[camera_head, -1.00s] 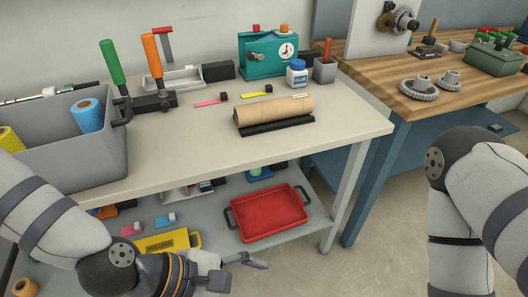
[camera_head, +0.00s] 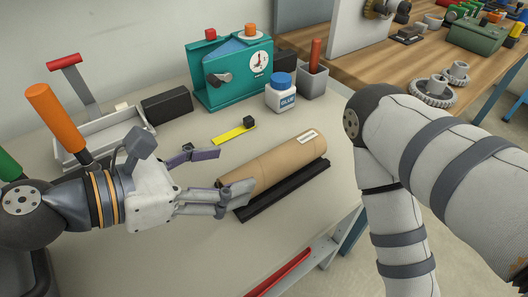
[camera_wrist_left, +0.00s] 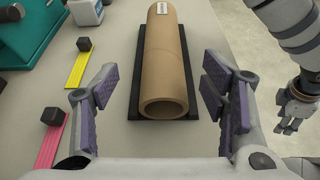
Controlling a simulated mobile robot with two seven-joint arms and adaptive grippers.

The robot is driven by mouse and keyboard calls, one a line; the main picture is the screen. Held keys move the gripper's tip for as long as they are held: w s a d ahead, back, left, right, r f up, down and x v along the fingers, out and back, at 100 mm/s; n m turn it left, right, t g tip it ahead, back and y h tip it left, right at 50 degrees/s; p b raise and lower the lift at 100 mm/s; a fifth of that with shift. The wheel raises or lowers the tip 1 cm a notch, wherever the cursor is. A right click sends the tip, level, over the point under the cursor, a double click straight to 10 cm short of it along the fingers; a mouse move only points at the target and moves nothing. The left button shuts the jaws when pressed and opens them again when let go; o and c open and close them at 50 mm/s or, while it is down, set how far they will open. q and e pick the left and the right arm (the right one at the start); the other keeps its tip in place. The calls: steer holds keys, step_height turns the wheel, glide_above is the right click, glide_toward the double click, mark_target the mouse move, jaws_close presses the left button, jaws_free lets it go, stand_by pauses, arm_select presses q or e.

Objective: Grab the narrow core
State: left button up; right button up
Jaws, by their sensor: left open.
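The narrow core is a brown cardboard tube (camera_head: 280,158) with a small white label. It lies on a black cradle (camera_head: 290,188) on the bench, and its open near end faces the camera in the left wrist view (camera_wrist_left: 163,70). My left gripper (camera_head: 230,172) is open and empty at the tube's near end. In the left wrist view its two fingers stand apart, one on each side of the tube. My right arm hangs at the right, and its gripper (camera_wrist_left: 294,108) shows small in the left wrist view; its jaw state is unclear.
Behind the tube stand a teal machine (camera_head: 232,75), a white glue bottle (camera_head: 281,95) and a grey cup (camera_head: 313,82). A yellow strip (camera_head: 232,134) with a black block lies just behind the gripper. A pink strip (camera_wrist_left: 50,147) shows too. Bare benchtop lies in front.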

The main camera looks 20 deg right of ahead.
mark_target(255, 167)
arm_select(q)
steer(key=x, duration=0.9)
steer(key=shift+s, duration=0.2)
steer(key=c, duration=1.3)
